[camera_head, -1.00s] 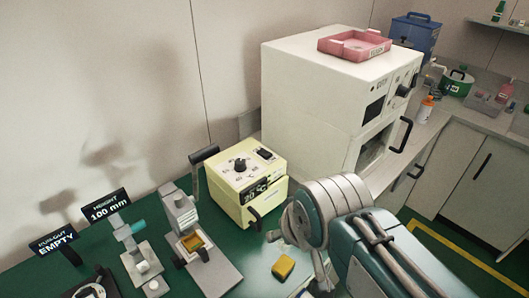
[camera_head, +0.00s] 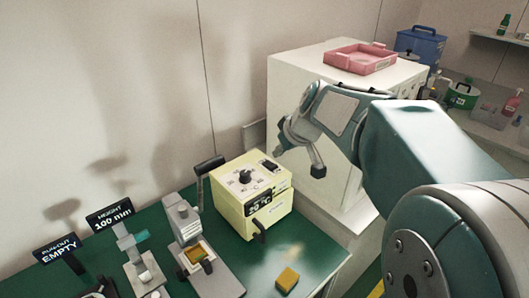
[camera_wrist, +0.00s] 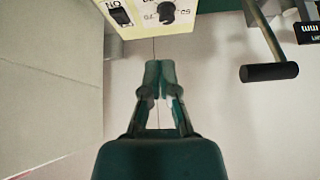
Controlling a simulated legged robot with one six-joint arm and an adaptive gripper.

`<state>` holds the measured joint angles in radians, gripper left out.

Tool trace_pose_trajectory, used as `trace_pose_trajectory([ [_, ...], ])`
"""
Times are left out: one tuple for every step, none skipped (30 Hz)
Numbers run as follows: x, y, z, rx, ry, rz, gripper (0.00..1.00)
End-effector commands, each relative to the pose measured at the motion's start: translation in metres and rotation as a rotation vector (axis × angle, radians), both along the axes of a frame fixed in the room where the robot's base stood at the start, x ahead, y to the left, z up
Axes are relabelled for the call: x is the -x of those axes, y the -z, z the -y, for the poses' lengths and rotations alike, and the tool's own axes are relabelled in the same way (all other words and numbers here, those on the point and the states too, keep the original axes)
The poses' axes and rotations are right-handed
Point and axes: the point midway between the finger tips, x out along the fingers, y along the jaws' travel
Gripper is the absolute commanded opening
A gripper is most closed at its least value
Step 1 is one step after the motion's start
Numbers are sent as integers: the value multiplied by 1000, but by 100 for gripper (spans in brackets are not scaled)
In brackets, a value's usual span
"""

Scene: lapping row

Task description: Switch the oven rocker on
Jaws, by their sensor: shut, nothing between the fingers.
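The oven is a small pale yellow box (camera_head: 238,207) on the green bench, with a round black dial (camera_head: 246,176) and a 20 °C label on its front. Its black rocker (camera_head: 270,166) sits on the sloping top panel, right of the dial. The rocker also shows at the top of the wrist view (camera_wrist: 121,16), beside an ON mark; I cannot tell which side is pressed. My gripper (camera_head: 279,150) is beside and above the rocker, seemingly apart from it. In the wrist view its fingers (camera_wrist: 160,70) are together and empty, below the panel in the picture.
A large white cabinet (camera_head: 305,75) with a pink tray (camera_head: 360,60) on top stands behind my arm. A black lever handle (camera_head: 210,165) rises left of the oven. A yellow block (camera_head: 287,279) lies on the bench in front.

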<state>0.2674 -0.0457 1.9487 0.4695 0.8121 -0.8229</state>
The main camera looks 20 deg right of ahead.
Motion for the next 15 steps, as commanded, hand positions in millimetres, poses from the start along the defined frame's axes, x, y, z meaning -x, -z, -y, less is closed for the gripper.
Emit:
trace_pose_trajectory([
  [-15,5,10,-3,-8,7,0],
  [-22,8,15,-3,-15,13,0],
  [-33,10,22,-2,-25,24,0],
  [-40,13,27,-3,-32,32,0],
  [-46,15,32,-3,-37,40,0],
  [-55,18,38,-1,-46,50,0],
  [-60,21,42,-1,-51,57,0],
  [-65,22,47,2,-56,64,0],
  [-71,25,52,3,-61,72,0],
  [-75,27,55,4,-64,76,0],
  [-78,28,57,5,-68,81,0],
  [-81,29,60,5,-71,86,0],
  [-83,30,61,6,-72,88,0],
  [-84,30,62,7,-75,90,0],
  [-85,30,63,8,-76,93,0],
])
